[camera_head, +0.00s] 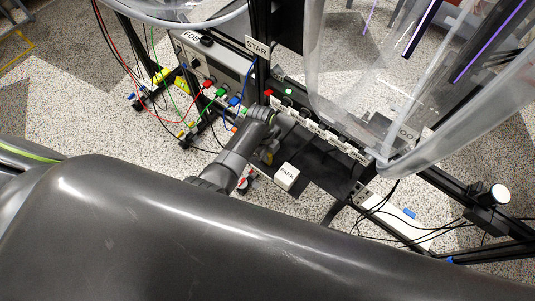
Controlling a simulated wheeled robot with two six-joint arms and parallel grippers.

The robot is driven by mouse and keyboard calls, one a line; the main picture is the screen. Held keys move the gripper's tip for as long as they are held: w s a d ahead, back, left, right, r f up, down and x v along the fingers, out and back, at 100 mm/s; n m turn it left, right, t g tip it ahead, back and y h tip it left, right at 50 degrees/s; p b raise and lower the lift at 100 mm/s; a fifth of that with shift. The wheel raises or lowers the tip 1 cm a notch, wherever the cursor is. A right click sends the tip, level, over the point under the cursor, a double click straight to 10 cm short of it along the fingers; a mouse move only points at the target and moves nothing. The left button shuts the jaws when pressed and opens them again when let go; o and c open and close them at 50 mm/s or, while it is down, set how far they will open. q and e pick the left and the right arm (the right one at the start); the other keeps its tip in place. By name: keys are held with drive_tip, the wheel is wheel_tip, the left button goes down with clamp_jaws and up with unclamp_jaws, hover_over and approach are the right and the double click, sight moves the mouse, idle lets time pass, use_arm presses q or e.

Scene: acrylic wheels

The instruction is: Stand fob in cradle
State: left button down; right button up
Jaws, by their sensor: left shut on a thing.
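My left gripper (262,138) is at the end of a dark grey arm, in front of the black panel near the middle of the view. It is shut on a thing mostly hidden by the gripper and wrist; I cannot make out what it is. A small label reading FOB (190,36) stands on the grey box at the upper left. A small black piece (207,40) sits beside that label; I cannot tell whether it is the fob or its cradle. My right gripper is not in view.
The grey box (222,66) has coloured plugs and wires. A STAR label (256,47) is on a black post. A white PARK block (287,175) stands near my gripper. Large clear acrylic wheels (345,60) and black frame bars crowd the right. Speckled floor shows below.

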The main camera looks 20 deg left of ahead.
use_arm(q)
wheel_tip(320, 180, up, 9)
drive_tip(key=shift+r+p, duration=0.2)
drive_tip(key=shift+p, duration=0.2)
drive_tip(key=shift+r, duration=0.25)
